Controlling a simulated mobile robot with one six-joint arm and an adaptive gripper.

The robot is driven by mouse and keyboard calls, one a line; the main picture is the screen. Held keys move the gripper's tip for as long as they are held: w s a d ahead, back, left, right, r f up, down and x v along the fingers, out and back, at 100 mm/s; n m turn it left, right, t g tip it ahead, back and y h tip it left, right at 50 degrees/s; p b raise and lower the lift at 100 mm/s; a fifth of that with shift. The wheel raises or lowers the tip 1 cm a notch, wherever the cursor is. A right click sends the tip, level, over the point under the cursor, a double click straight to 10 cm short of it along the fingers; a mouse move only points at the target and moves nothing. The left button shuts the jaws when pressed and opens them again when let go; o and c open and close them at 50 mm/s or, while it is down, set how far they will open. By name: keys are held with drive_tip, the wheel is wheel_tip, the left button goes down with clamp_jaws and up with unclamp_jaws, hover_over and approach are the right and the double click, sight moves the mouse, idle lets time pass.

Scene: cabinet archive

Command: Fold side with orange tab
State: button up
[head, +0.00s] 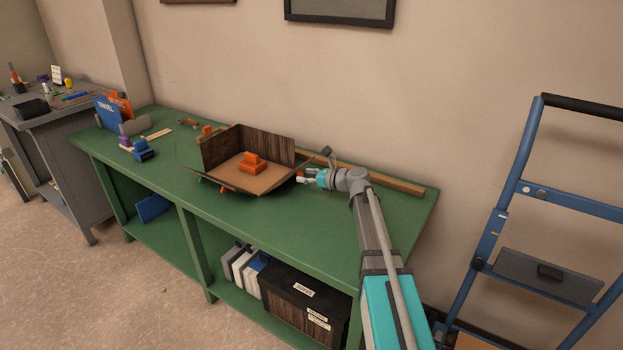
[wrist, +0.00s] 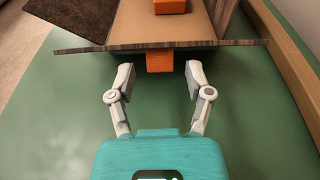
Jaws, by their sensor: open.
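An open box with dark wood-patterned sides (head: 222,151) stands on the green bench. Two of its sides stand upright at the back, and the near ones lean outward. An orange block (head: 252,163) sits on its brown floor and shows at the top of the wrist view (wrist: 170,6). In the wrist view, the side facing me (wrist: 95,49) shows as a thin edge, with an orange tab (wrist: 160,61) projecting toward me. My gripper (wrist: 160,74) is open, its fingertips on either side of the tab with gaps. In the head view my gripper (head: 309,179) is right of the box.
A wooden strip (head: 395,184) runs along the back of the green bench (head: 290,215). Blue and purple items (head: 144,150) and a blue folder (head: 114,113) stand at the left. The bench front is clear. A blue hand truck (head: 505,215) stands at right.

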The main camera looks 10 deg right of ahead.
drive_tip(key=shift+w+a+f, duration=0.1)
drive_tip(key=shift+w+a, duration=0.2)
drive_tip(key=shift+w+a, duration=0.2)
drive_tip(key=shift+w, duration=0.05)
idle(0.4)
drive_tip(key=c, duration=0.8)
